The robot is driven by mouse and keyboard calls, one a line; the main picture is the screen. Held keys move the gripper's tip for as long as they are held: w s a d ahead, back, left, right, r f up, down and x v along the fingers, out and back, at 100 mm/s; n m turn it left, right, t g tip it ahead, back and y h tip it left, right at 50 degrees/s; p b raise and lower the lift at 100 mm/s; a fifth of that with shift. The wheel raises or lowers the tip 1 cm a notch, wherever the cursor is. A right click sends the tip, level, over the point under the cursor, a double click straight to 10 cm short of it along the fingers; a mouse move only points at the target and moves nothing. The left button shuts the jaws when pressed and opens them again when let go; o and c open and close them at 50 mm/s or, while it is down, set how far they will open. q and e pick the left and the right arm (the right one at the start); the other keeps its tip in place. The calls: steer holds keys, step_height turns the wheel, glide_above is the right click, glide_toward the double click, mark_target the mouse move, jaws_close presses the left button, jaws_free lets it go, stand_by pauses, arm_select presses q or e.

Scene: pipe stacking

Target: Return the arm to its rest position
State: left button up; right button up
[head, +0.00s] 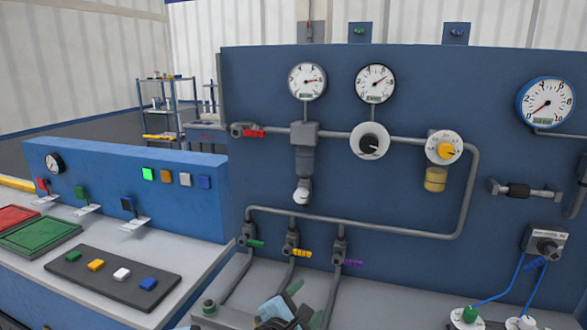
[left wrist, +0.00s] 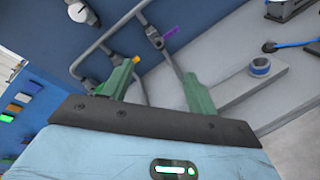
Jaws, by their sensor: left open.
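My left gripper (head: 298,301) shows at the bottom middle of the head view, low over the grey bench in front of the blue panel. In the left wrist view its two green fingers (left wrist: 162,82) stand wide apart with nothing held between them. Behind the fingers are the panel's grey pipes, with a yellow valve handle (left wrist: 146,66) near the left finger and a purple one (left wrist: 173,31) above the gap. Most of the left arm is out of view. My right gripper is not in view.
The blue panel (head: 400,205) with gauges, valves and pipes stands close ahead. Blue cables (head: 505,285) hang at the right. A console (head: 125,185) with buttons and trays stands at the left.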

arm_select(q)
steer(key=s+a+f+n+g, duration=0.1)
steer(key=s+f+n, duration=0.55)
steer(key=n, duration=0.65)
steer(key=s+a+f+n+g, duration=0.15)
steer(key=s+f+n, duration=0.5)
steer(key=n, duration=0.65)
steer(key=s+a+f+n+g+y, duration=0.1)
steer(key=s+a+f+n+y, duration=0.1)
steer(key=s+a+f+n, duration=0.6)
steer(key=s+a+f+n+y, duration=0.3)
steer(key=s+a+f+n, duration=0.4)
steer(key=s+a+n, duration=0.3)
steer(key=a+n, duration=0.2)
steer(key=n, duration=0.2)
steer(key=shift+s+a+f+g+y, duration=0.3)
steer(key=shift+s+a+f+g, duration=0.05)
steer(key=shift+s+a+f, duration=0.05)
